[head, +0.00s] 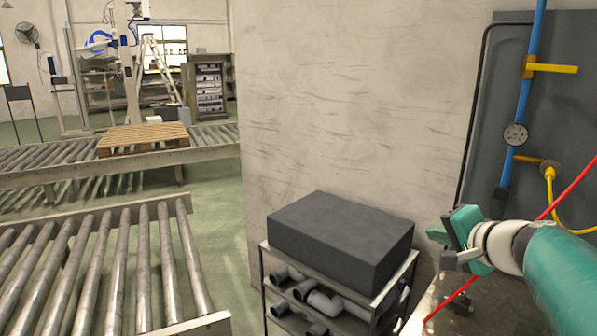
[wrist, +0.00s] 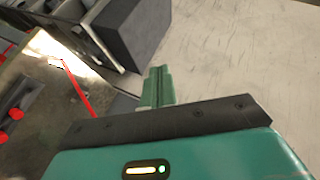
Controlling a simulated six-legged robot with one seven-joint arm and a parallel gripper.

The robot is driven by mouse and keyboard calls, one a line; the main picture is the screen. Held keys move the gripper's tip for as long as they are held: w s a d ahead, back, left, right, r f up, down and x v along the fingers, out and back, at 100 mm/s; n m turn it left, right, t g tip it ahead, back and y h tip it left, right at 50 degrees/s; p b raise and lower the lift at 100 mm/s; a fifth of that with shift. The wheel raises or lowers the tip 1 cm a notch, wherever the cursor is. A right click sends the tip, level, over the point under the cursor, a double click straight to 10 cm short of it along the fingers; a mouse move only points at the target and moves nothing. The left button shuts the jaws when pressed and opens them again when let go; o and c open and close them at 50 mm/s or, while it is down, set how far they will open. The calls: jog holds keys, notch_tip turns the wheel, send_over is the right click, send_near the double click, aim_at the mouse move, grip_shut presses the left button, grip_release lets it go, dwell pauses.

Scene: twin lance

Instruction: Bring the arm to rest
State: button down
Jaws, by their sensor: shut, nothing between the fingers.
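My gripper (head: 436,234) is at the right of the head view, at the end of my green and white arm. Its green fingers (wrist: 157,87) show in the wrist view, closed together with nothing between them. It is to the right of a dark grey block (head: 340,238) and apart from it. The block also shows at the top of the wrist view (wrist: 135,28).
The block lies on a shelf rack (head: 375,300) holding grey pipe fittings. A pale wall (head: 350,95) stands behind. A panel with a blue pipe (head: 525,80), gauge (head: 515,133) and yellow hose (head: 553,205) is at right. A roller conveyor (head: 110,270) is at left.

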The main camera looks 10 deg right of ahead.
jog(key=s+a+f+n+g+y, duration=0.1)
jog(key=s+a+f+n+g, duration=0.15)
jog(key=a, duration=0.45)
jog(key=s+a+f+n+g+y, duration=0.1)
jog(key=s+a+f+n+g, duration=0.1)
jog(key=s+a+f+n, duration=0.35)
jog(key=s+a+f+n+g+h, duration=0.3)
jog(key=s+a+f+n, duration=0.1)
jog(key=s, duration=0.5)
jog(key=shift+a+f+h, duration=0.4)
jog(key=shift+a, duration=0.45)
